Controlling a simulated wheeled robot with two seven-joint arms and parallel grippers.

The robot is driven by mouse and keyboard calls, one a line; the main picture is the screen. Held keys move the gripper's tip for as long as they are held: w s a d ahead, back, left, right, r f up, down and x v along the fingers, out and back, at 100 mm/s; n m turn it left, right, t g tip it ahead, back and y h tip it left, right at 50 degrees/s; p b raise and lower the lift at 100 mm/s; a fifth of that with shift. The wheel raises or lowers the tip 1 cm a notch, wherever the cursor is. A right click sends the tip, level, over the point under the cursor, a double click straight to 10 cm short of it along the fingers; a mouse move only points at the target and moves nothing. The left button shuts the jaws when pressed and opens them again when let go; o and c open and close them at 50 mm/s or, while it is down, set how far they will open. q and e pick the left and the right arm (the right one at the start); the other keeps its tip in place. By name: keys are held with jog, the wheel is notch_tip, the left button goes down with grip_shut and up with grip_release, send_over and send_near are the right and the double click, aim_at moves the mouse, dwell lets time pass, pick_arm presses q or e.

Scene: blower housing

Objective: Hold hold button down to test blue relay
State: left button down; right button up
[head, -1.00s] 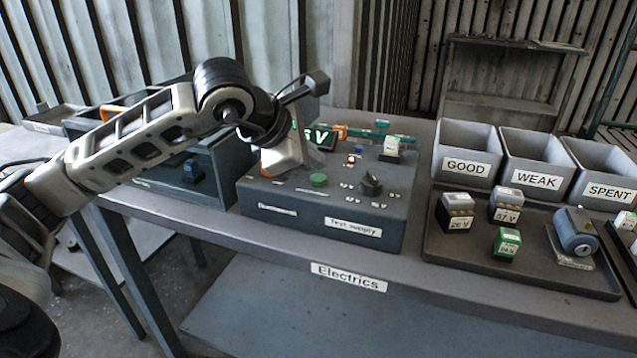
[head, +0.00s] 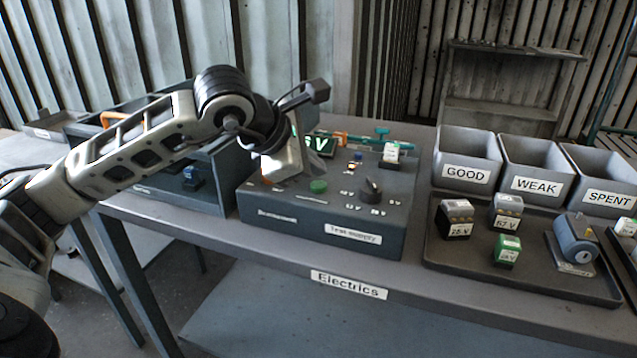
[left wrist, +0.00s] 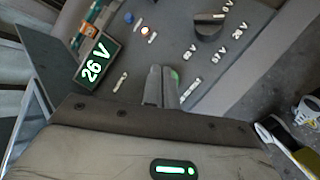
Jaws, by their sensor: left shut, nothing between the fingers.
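The grey test supply box (head: 330,229) stands on the bench with a dark knob (head: 371,189) and a green button (head: 318,186) on top. Its display (head: 321,145) reads 26 V in the left wrist view (left wrist: 96,63). My left gripper (left wrist: 161,86) is shut and empty, pointing at the panel. Its fingertips are beside the green button (left wrist: 174,75), which a finger partly covers; contact cannot be told. A pale-topped block (head: 391,152) stands at the box's back right. No relay is clearly blue.
Bins marked GOOD (head: 466,174), WEAK (head: 537,185) and SPENT (head: 608,197) stand at the right. A tray (head: 470,262) before them holds several labelled blocks and a blue motor-like part (head: 575,240). An open dark crate (head: 165,195) is left of the box.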

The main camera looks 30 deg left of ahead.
dwell(0.9)
pick_arm(q)
jog(key=shift+f+b, duration=0.4)
jog(key=shift+b, duration=0.15)
jog(key=shift+f+b, duration=0.45)
jog(key=shift+b, duration=0.1)
dwell(0.5)
dwell(1.3)
dwell(0.7)
jog(key=shift+r+p, duration=0.6)
jog(key=shift+r, duration=0.25)
